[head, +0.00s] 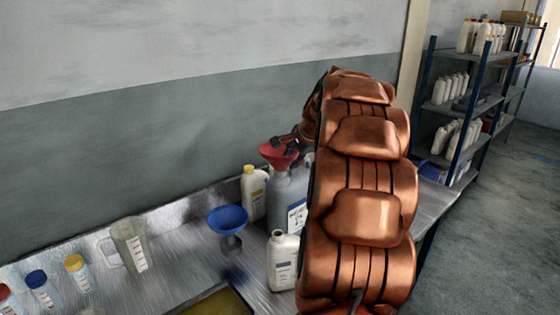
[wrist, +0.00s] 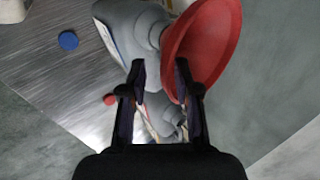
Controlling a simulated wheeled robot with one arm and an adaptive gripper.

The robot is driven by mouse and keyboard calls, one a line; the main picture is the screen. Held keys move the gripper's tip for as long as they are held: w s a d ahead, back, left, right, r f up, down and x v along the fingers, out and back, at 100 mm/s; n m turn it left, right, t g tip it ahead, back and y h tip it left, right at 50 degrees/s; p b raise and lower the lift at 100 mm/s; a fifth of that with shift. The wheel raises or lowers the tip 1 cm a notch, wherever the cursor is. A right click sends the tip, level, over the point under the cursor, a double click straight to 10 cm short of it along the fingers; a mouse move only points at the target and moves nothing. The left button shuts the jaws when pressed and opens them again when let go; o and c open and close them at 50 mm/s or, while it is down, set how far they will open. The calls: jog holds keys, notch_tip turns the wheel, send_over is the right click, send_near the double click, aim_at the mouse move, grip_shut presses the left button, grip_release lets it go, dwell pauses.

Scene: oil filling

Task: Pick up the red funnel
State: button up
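The red funnel (head: 279,154) sits on top of a grey canister (head: 288,196) near the wall in the head view. In the wrist view the funnel (wrist: 205,42) is large at the upper right, with the grey canister (wrist: 135,28) to its left. My gripper (wrist: 161,68) is open, its two fingers apart. The right finger overlaps the funnel's rim in the picture, and the rim's left edge shows between the fingers. I cannot tell whether they touch. In the head view my copper arm hides part of the canister, and the fingers are hard to make out beside the funnel.
A blue funnel (head: 229,226), white bottles (head: 283,258) (head: 253,192), a clear jug (head: 130,243) and small capped bottles (head: 78,272) stand on the metal bench. A tray (head: 222,303) lies at the front. Shelves (head: 465,110) stand at the right, with open floor beside them.

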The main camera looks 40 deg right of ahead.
aim_at(283, 171)
jog(key=shift+p+x, duration=1.05)
jog(key=shift+x, duration=1.35)
jog(key=shift+d, duration=0.15)
jog(key=shift+c, duration=0.3)
grip_shut()
